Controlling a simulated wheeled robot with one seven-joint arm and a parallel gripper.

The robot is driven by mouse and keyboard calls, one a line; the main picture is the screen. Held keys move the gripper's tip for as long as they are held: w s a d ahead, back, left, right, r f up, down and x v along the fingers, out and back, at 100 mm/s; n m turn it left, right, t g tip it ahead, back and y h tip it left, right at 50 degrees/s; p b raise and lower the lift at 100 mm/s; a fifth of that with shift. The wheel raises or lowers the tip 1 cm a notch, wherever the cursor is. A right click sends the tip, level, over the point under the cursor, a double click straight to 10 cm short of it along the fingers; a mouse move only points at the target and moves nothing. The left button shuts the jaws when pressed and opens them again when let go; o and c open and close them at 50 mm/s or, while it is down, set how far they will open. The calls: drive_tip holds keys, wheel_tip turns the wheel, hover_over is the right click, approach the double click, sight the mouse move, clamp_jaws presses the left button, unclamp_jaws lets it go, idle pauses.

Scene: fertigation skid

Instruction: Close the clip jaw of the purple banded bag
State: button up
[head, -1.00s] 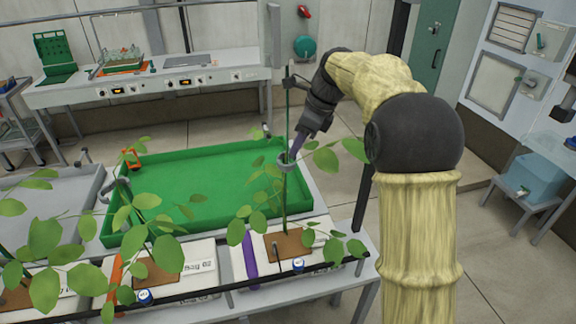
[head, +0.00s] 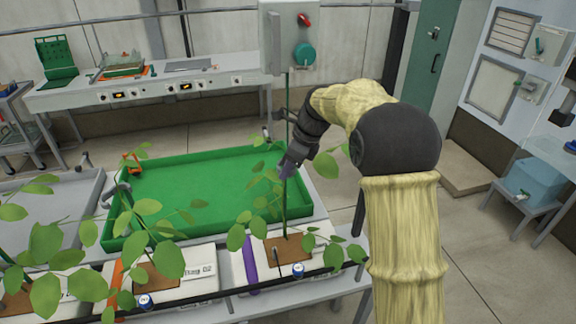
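The purple banded bag (head: 266,272) is a white bag at the front centre, with a purple band (head: 250,262) on its left part and a brown square on top. A thin upright stem (head: 285,205) with green leaves rises from it. My gripper (head: 287,170) is at this stem, well above the bag, level with the far part of the green tray. Something small and purplish-grey shows at the fingertips. I cannot tell clip from fingers there, nor whether the jaw is open. The gripper's opening is hidden by its own body and the small size.
A green tray (head: 190,176) lies behind the bags. An orange banded bag (head: 185,287) stands to the left, with leafy stems around it. A dark rail (head: 225,293) runs along the front.

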clamp_jaws()
drive_tip(key=shift+w+d+n+g+p, duration=0.35)
drive_tip(key=shift+n+p, duration=0.55)
drive_tip(key=shift+p, duration=0.6)
idle(0.4)
drive_tip(key=shift+d+n+p, duration=0.1)
drive_tip(key=shift+n+p, duration=0.4)
drive_tip(key=shift+p, duration=0.2)
drive_tip(key=shift+w+d+r+n+g+p, duration=0.1)
drive_tip(key=shift+w+n+g+p, duration=0.2)
drive_tip(key=shift+n+p, duration=0.5)
drive_tip(key=p, duration=0.1)
drive_tip(key=n+p, duration=0.1)
drive_tip(key=p, duration=0.1)
drive_tip(key=shift+w+d+g, duration=0.1)
drive_tip(key=shift+w+g, duration=0.15)
drive_tip(key=shift+g, duration=0.1)
drive_tip(key=shift+n, duration=0.5)
